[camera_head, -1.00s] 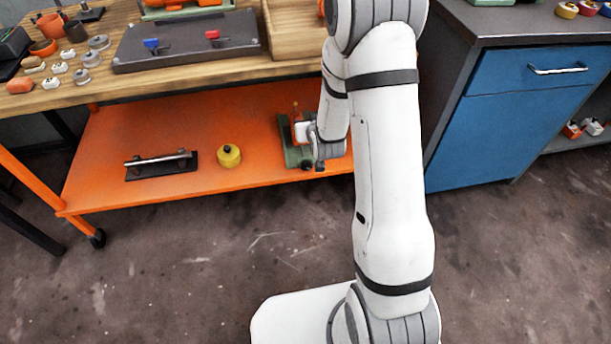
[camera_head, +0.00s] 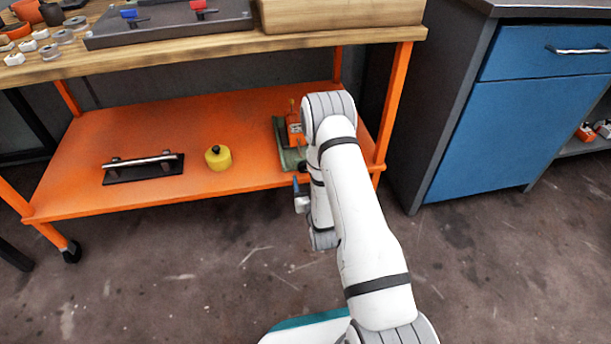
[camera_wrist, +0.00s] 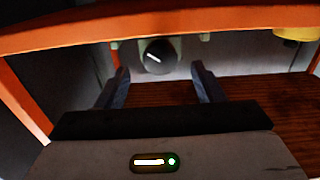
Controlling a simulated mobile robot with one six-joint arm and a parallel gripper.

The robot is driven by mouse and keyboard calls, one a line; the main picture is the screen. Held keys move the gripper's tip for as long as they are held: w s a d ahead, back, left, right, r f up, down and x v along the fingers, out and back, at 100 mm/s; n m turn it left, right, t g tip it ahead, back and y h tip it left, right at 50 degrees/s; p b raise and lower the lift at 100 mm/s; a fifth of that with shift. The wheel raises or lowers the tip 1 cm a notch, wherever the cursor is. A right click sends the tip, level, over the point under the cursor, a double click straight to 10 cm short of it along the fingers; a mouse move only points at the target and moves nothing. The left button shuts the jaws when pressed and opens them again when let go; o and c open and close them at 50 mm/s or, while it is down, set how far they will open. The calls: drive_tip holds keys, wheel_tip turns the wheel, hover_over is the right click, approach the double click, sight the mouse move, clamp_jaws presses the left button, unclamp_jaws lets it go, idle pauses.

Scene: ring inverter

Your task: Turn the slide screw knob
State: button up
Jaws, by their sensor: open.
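The slide screw knob is a round dark knob (camera_wrist: 158,57) with a white line, on a pale grey face in the wrist view. The line lies at a slant. In the head view a green slide unit (camera_head: 291,150) with an orange part stands on the orange shelf, partly hidden by my arm; its dark knob (camera_head: 303,166) faces the front edge. My gripper (camera_wrist: 160,78) is open, with one finger on each side of the knob in the picture. The fingers look apart from the knob. In the head view my gripper (camera_head: 297,184) is small, low in front of the shelf edge.
The orange shelf (camera_head: 80,170) has a front rim close to my gripper. A yellow weight (camera_head: 218,158) and a black plate with a metal bar handle (camera_head: 143,167) sit left of the slide unit. An orange table leg (camera_head: 394,105) and a blue cabinet (camera_head: 500,130) are to the right.

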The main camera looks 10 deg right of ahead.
sight(305, 169)
drive_tip(key=shift+w+b, duration=0.5)
drive_tip(key=shift+w, duration=1.5)
drive_tip(key=shift+c, duration=0.5)
drive_tip(key=c, duration=0.9)
drive_tip(key=shift+n, duration=2.9)
drive_tip(key=o, duration=1)
